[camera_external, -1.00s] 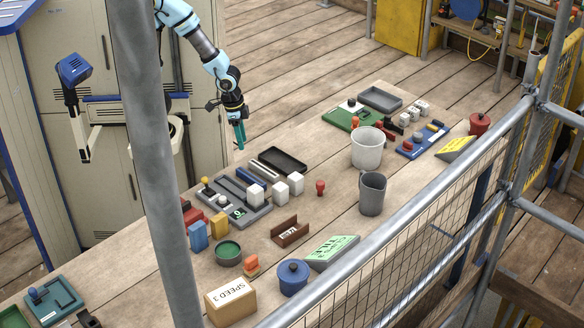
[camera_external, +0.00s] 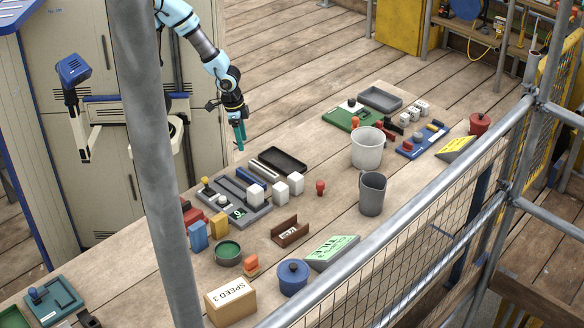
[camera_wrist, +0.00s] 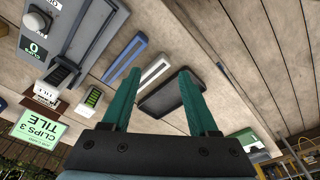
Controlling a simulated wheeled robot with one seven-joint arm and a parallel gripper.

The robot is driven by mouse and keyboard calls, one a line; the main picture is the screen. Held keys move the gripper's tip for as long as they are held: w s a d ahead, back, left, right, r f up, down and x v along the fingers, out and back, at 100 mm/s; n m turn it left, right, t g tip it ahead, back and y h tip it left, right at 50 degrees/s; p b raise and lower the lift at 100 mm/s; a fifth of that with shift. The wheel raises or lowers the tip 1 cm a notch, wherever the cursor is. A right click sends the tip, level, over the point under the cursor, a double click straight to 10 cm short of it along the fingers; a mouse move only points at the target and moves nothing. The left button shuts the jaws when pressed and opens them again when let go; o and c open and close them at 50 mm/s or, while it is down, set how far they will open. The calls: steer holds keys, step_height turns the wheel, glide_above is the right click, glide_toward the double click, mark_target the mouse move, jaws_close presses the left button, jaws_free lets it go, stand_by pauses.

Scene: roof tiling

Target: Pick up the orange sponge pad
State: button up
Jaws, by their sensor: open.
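My gripper (camera_external: 240,148) hangs above the table's far edge, well up and behind the orange block, near the black tray. In the wrist view my gripper (camera_wrist: 159,72) has its two teal fingers apart with nothing between them.
A black tray (camera_external: 283,160) and a grey organiser (camera_external: 213,190) lie near the gripper. White blocks (camera_external: 296,183), a blue pot (camera_external: 292,277), a cardboard box (camera_external: 231,301) and a grey mug (camera_external: 372,194) stand around. A metal railing (camera_external: 400,215) runs along the near side.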

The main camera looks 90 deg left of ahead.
step_height(320, 180, up, 5)
steer(key=w+d+n+g+h+b, duration=0.1)
steer(key=w+d+n+g+h, duration=0.25)
steer(key=d, duration=1.05)
steer(key=w+d+n+g+h+b, duration=0.2)
steer(key=w+d+n+g+h, duration=0.15)
steer(key=d, duration=0.95)
steer(key=w+d+n+g+h+b, duration=0.1)
steer(key=w+d+n+g+h, duration=0.2)
steer(key=d, duration=1.1)
steer(key=g, duration=0.1)
glide_toward(246, 269)
steer(key=shift+s+d+f+y+p, duration=0.15)
steer(key=shift+s+d+f+p, duration=0.2)
steer(key=shift+s+d, duration=0.15)
steer(key=shift+s+d+f+y+p, duration=0.15)
steer(key=shift+s+d+f+p, duration=0.15)
steer(key=shift+d, duration=0.3)
steer(key=shift+r+p+x, duration=0.15)
steer(key=shift+p+x, duration=0.4)
steer(key=shift+x, duration=1.05)
steer(key=shift+r+p+x, duration=0.1)
steer(key=shift+p+x, duration=0.45)
steer(key=shift+x, duration=1)
steer(key=shift+s, duration=0.1)
jaws_close()
